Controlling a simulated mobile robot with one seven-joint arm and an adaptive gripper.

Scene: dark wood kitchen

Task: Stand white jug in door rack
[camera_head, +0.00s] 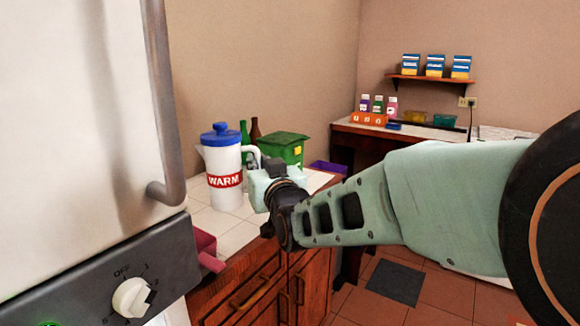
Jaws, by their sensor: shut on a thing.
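The white jug (224,186) has a blue lid, a white handle on its right and a red band reading "WARM". It is upright at the tiled counter, left of centre. Whether its base touches the tiles is unclear. My gripper (262,176) reaches in from the right and is shut on the jug at its handle side. My own wrist partly hides the fingertips and the lower handle. No door rack shows in this view.
A white appliance (75,120) with a metal handle (163,110) and a dial (132,297) fills the left. Behind the jug are a green bin (284,147) and bottles (255,132). A pinkish-red object (205,249) lies at the counter's near edge. Tiled floor is open at lower right.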

